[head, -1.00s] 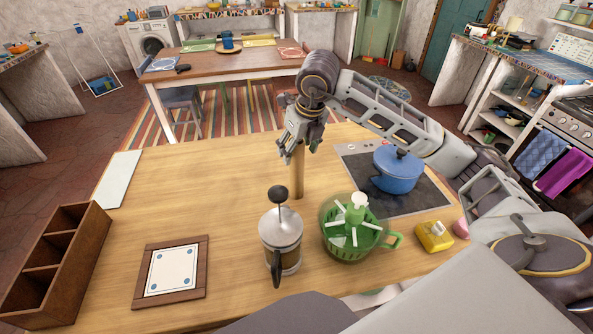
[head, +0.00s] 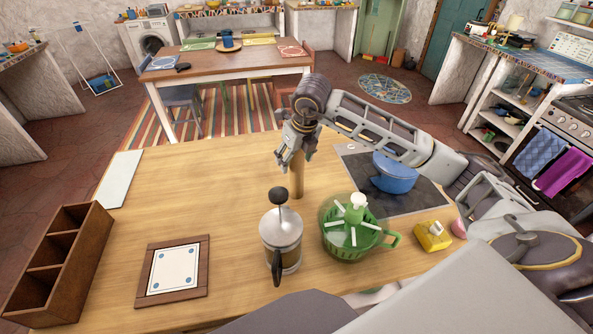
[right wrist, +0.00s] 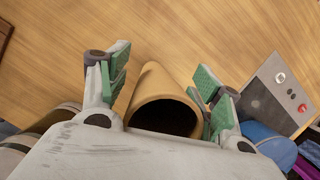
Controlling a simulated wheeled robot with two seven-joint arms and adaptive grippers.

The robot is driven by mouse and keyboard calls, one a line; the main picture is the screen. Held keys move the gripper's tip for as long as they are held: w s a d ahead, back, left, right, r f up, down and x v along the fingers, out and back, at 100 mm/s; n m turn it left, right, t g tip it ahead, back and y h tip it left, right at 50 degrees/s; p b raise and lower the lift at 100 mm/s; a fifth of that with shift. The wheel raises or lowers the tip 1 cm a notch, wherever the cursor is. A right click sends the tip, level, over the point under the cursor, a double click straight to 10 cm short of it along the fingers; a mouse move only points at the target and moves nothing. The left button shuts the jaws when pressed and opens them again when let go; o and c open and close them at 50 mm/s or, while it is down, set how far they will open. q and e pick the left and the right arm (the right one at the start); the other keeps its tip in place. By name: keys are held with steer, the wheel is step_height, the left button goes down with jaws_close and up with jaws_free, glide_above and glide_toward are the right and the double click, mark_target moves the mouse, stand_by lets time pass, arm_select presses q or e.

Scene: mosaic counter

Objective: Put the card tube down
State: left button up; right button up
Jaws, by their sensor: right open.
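The card tube (head: 297,178) is a tan cylinder standing upright on the wooden counter, behind the French press in the head view. In the right wrist view the tube (right wrist: 160,95) shows its open dark end close to the camera. My right gripper (head: 295,157) is at the top of the tube. Its green-padded fingers (right wrist: 160,88) are open, one on each side of the tube, with a gap visible on the left side. My left gripper is not in view.
A French press (head: 281,240) and a green salad spinner (head: 352,230) stand in front of the tube. A blue pot (head: 395,172) sits on the dark hob (head: 425,197) to the right. The counter's left middle is clear, beyond a wooden trivet (head: 206,270).

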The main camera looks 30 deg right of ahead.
steer(key=c, duration=0.9)
steer(key=shift+r, duration=0.1)
steer(key=shift+r+b, duration=0.4)
steer(key=shift+r, duration=4.5)
